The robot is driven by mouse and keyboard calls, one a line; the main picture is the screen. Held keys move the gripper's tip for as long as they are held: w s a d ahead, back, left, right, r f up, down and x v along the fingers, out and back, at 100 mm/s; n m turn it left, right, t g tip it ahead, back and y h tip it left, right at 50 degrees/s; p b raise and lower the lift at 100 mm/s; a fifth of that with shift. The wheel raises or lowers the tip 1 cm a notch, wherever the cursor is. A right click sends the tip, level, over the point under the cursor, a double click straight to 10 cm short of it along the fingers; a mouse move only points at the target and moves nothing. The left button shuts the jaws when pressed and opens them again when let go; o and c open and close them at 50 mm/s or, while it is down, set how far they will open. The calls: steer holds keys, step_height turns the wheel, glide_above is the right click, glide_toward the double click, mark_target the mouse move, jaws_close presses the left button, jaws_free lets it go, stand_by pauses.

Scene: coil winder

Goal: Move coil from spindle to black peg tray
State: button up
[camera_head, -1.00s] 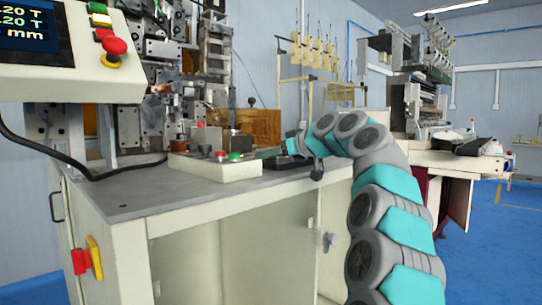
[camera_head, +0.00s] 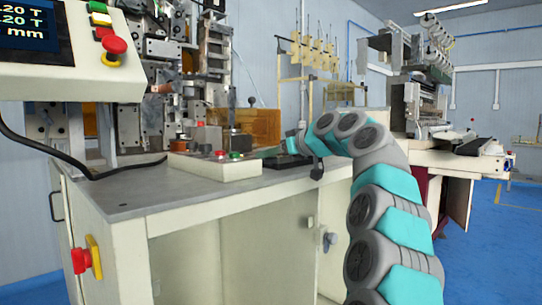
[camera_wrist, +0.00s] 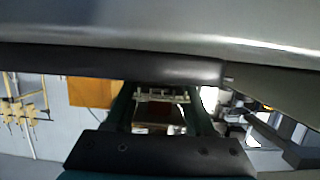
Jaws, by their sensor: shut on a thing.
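My gripper shows close up in the wrist view (camera_wrist: 160,95), with a dark finger on each side. A small reddish-brown piece, probably the coil (camera_wrist: 155,129), shows between the fingers, and the gripper is shut on it. In the head view my arm reaches to the back right of the machine table. There its end sits low over a dark flat tray, probably the black peg tray (camera_head: 285,162). The gripper's fingertips and the coil are too small or hidden to tell there. The spindle cannot be made out clearly among the machine parts.
A button box (camera_head: 215,168) stands on the table (camera_head: 150,187) left of the tray. An orange panel (camera_head: 259,126) stands behind it. The winding machine (camera_head: 205,55) rises at the back left. A control panel (camera_head: 70,60) overhangs the left.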

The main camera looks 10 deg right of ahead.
steer(key=shift+f+b, duration=0.3)
stand_by(0.4)
steer(key=shift+f, duration=0.25)
steer(key=o, duration=1.4)
steer(key=b+v, duration=0.1)
steer(key=v, duration=0.6)
steer(key=shift+s+d+r, duration=0.2)
steer(key=shift+s, duration=0.1)
steer(key=shift+s+d, duration=0.1)
